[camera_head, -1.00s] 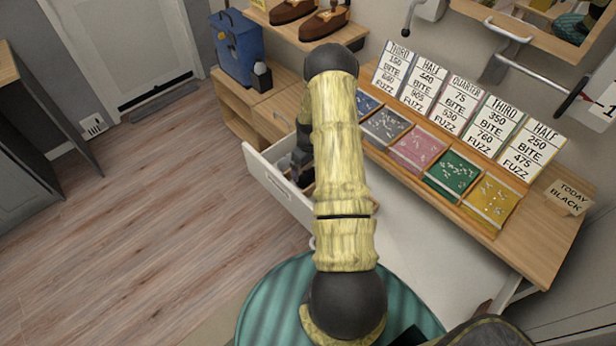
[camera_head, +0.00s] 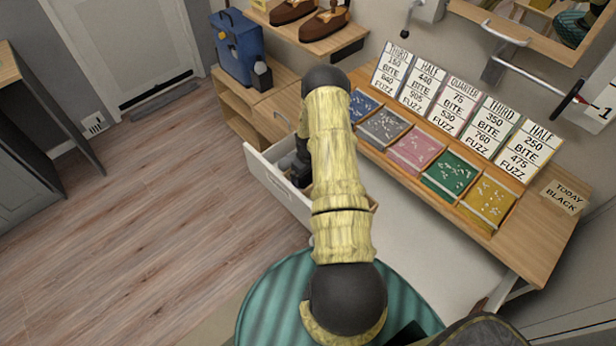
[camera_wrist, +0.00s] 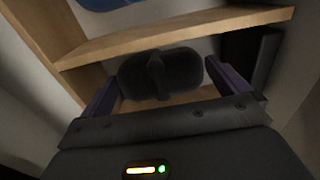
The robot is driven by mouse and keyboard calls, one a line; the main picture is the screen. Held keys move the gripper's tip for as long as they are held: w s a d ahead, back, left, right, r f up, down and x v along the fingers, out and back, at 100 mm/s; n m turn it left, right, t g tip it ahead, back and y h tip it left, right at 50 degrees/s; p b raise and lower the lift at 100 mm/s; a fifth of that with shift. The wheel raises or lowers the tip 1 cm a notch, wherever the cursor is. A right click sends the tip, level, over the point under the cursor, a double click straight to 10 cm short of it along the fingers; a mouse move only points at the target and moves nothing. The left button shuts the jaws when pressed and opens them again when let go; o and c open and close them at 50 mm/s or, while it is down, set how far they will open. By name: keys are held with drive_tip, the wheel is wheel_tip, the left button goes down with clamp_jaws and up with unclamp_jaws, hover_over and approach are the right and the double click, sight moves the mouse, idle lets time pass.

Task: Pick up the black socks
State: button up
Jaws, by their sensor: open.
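The black socks (camera_wrist: 160,72) are a dark rolled bundle with a band around the middle, lying in a wooden compartment of the open drawer in the wrist view. My gripper (camera_wrist: 168,84) is open, with one finger on the left and one on the right of the bundle. The wrist view does not show clearly whether the fingers touch the socks. In the head view, the white-fronted drawer (camera_head: 281,190) stands open. My arm hides most of its inside, and the socks cannot be made out there.
Wooden dividers (camera_wrist: 180,35) lie close beyond the socks. The desk (camera_head: 535,235) holds coloured packets (camera_head: 416,150) and price cards (camera_head: 460,108). A card reads "TODAY BLACK" (camera_head: 565,196). A teal round seat (camera_head: 268,305) is near my arm. The floor at left is clear.

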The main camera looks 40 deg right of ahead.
idle(0.4)
drive_tip(key=c, duration=0.7)
wheel_tip(320, 180, up, 10)
drive_tip(key=shift+b, duration=1.05)
